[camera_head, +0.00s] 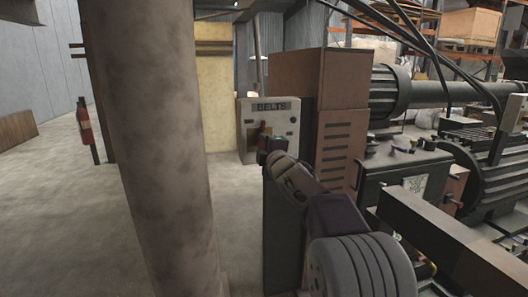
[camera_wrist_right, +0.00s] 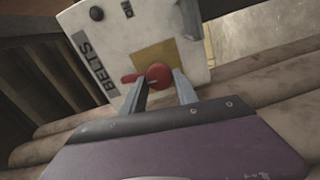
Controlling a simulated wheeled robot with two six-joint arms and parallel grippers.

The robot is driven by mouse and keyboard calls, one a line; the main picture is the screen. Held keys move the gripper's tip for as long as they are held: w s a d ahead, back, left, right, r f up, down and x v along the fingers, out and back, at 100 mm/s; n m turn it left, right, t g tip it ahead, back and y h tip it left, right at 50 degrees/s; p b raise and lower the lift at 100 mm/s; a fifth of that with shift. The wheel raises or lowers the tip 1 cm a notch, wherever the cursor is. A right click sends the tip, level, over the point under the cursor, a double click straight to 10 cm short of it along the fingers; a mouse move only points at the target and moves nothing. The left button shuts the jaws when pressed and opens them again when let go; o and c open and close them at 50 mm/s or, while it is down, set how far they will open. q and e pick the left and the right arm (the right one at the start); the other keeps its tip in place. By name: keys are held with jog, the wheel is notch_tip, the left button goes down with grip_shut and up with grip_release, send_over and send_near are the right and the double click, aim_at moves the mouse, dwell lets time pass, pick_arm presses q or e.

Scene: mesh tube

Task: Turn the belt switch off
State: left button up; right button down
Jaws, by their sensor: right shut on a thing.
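The belt switch is a red rotary knob with a small red handle (camera_wrist_right: 158,75) on a yellow plate, on a pale box labelled BELTS (camera_head: 252,117). The box also shows in the right wrist view (camera_wrist_right: 115,35). My right gripper (camera_head: 266,147) reaches the front of the box, and in the right wrist view its two fingers (camera_wrist_right: 160,78) are on either side of the red knob, shut on it. In the head view the gripper hides the lower part of the knob. My left gripper is in neither view.
A thick grey column (camera_head: 150,140) stands left of the box. Brown cabinets (camera_head: 335,150) and dark machinery (camera_head: 400,175) stand to the right. Open concrete floor (camera_head: 50,220) lies at the left. A red fire extinguisher (camera_head: 84,125) stands beyond the column.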

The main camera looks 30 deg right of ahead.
jog(key=shift+f+n, duration=0.1)
jog(key=shift+n, duration=0.5)
jog(key=shift+b, duration=0.3)
jog(key=c, duration=0.9)
grip_release()
jog(key=shift+c, duration=0.2)
jog(key=v, duration=0.9)
jog(key=shift+p, duration=0.3)
